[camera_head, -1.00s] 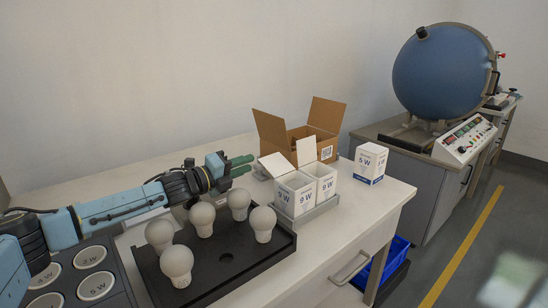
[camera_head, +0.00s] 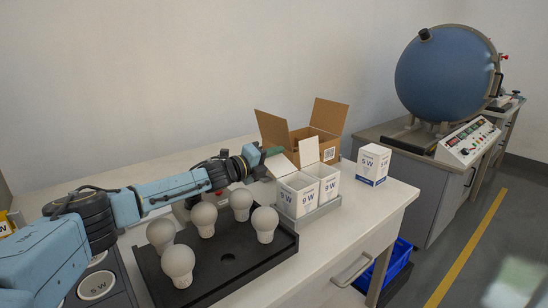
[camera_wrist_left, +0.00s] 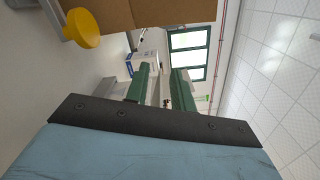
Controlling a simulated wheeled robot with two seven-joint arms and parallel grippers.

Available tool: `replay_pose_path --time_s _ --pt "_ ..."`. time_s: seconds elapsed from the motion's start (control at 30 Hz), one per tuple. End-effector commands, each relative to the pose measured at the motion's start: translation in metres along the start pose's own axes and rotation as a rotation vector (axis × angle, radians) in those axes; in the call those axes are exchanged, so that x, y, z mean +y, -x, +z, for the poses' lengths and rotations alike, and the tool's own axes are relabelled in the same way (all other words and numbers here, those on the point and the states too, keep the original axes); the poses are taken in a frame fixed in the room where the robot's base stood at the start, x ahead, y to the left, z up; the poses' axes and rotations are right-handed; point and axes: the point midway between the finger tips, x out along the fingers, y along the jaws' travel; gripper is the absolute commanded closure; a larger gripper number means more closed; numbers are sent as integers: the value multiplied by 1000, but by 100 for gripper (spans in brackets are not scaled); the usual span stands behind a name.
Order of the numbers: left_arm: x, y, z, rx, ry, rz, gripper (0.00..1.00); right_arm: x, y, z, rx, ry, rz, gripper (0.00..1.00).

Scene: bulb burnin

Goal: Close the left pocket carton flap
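Two white 9 W cartons stand side by side in a grey holder (camera_head: 308,217) on the bench. The left pocket carton (camera_head: 296,200) has its top open, and its white flap (camera_head: 279,167) leans outward to the left. The right carton (camera_head: 328,184) is also open, with its flap (camera_head: 308,151) standing nearly upright. My left gripper (camera_head: 270,153) is just behind and above the left flap; contact cannot be told. In the left wrist view its two green fingers (camera_wrist_left: 162,86) are apart with nothing between them. My right gripper is not in view.
A brown open cardboard box (camera_head: 322,145) stands close behind the cartons. A closed white box (camera_head: 373,164) stands to their right. A black tray (camera_head: 227,258) with several bulbs lies in front of my left arm. A yellow knob (camera_wrist_left: 84,28) shows in the left wrist view.

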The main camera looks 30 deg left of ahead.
Motion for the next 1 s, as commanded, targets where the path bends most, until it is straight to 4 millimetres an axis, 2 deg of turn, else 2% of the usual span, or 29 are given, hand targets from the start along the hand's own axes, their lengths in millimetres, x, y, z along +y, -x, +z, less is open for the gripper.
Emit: replay_pose_path --time_s 0.1,0.3,1.0 --pt "0 0 0 0 0 0 77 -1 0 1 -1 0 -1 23" --pt "0 0 0 0 0 0 100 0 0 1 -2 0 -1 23" --pt "0 0 0 0 0 0 100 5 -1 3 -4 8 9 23"
